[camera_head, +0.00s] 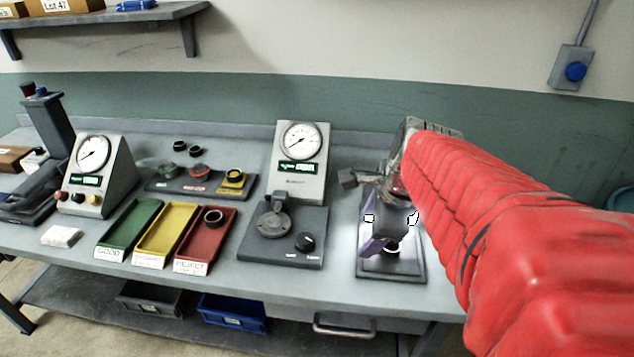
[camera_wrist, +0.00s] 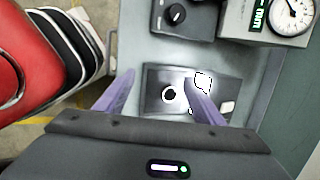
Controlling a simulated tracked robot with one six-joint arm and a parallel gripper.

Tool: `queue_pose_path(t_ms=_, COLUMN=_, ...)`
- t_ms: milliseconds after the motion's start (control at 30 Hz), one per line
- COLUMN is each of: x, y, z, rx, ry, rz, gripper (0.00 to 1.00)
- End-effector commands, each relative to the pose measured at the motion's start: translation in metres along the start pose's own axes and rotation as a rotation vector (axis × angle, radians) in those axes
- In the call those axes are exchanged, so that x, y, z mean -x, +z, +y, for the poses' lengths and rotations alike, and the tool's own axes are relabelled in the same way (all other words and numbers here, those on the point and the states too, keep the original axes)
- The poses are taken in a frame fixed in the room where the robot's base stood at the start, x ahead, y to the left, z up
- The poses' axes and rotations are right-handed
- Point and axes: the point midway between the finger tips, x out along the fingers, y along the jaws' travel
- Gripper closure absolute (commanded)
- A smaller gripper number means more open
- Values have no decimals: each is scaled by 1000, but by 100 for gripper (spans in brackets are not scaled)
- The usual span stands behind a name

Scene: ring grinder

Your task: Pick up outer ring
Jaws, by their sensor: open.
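A dark ring (camera_wrist: 169,95) with a bright centre lies on a dark base plate (camera_wrist: 153,75) in the wrist view. In the head view the same ring (camera_head: 391,248) is partly hidden behind my gripper (camera_head: 391,236). My gripper is open, and its two purple fingers (camera_wrist: 160,78) point at the plate in the wrist view. The ring shows between the fingers, nearer the right one, with nothing held. I cannot tell the exact height of the fingertips above the plate.
A dial gauge stand (camera_head: 300,160) and its dark fixture (camera_head: 270,237) stand left of my gripper. Green (camera_head: 128,228), yellow (camera_head: 166,235) and red (camera_head: 190,255) trays lie further left; a dark ring (camera_head: 213,216) sits in the red one. A rack (camera_head: 215,190) holds rings behind them.

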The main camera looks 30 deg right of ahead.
Motion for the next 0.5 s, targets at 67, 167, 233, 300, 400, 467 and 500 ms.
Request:
queue_pose_path(t_ms=67, x=-3, y=-16, z=-10, rx=-175, ry=3, rz=4, gripper=38)
queue_pose_path(t_ms=167, x=-7, y=-35, z=-20, rx=-402, ry=4, rz=6, gripper=38)
queue_pose_path(t_ms=233, x=-9, y=-49, z=-27, rx=-560, ry=3, rz=7, gripper=38)
queue_pose_path(t_ms=300, x=-11, y=-63, z=-33, rx=-712, ry=2, rz=7, gripper=38)
queue_pose_path(t_ms=400, x=-13, y=-81, z=-40, rx=-895, ry=0, rz=7, gripper=38)
queue_pose_path(t_ms=467, x=-14, y=-88, z=-43, rx=-978, ry=-1, rz=6, gripper=38)
queue_pose_path(t_ms=500, x=-15, y=-92, z=-44, rx=-1020, ry=-2, rz=5, gripper=38)
